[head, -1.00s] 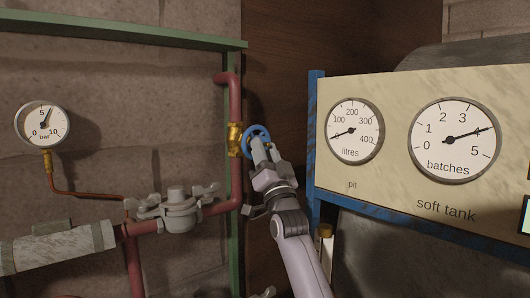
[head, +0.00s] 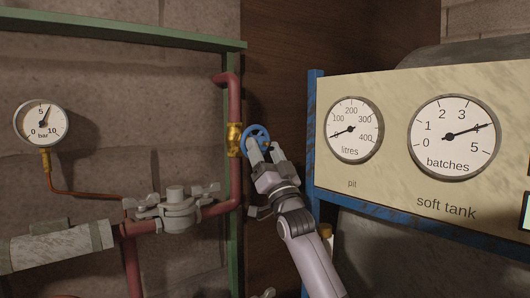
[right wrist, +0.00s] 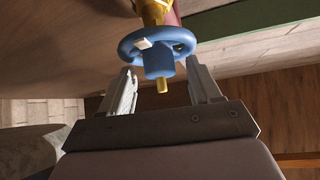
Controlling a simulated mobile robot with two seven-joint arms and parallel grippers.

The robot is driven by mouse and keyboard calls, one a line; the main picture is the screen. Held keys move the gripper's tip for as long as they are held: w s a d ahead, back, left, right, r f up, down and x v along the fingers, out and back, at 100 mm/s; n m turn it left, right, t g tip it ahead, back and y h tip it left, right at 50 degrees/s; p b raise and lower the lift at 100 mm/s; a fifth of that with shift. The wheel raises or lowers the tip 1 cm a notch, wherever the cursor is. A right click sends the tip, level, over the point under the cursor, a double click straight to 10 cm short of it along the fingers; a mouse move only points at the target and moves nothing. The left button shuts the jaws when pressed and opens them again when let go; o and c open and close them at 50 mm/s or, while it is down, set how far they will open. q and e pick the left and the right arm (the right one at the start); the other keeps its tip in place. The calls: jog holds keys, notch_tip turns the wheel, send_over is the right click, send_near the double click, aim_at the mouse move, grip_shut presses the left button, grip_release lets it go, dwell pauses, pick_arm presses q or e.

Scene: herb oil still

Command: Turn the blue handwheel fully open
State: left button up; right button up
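The blue handwheel (head: 257,134) sits on a brass valve (head: 234,140) on the red upright pipe. My right gripper (head: 265,150) is just in front of the wheel, overlapping its lower part in the head view. In the right wrist view the handwheel (right wrist: 158,48) shows its blue hub, a small brass stem end and a pale mark on the rim. The right gripper (right wrist: 160,72) is open there, with one finger on each side of the hub and nothing clamped. I cannot tell whether a fingertip touches the rim. My left gripper is not in view.
A blue-framed panel with litres (head: 354,130) and batches (head: 455,138) gauges stands close on the right. A bar gauge (head: 41,124) and a grey clamped fitting (head: 177,211) are on the pipework at left. A green post (head: 234,245) runs beside the red pipe.

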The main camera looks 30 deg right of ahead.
jog(key=b+v, duration=0.2)
jog(key=v, duration=0.5)
dwell(1.6)
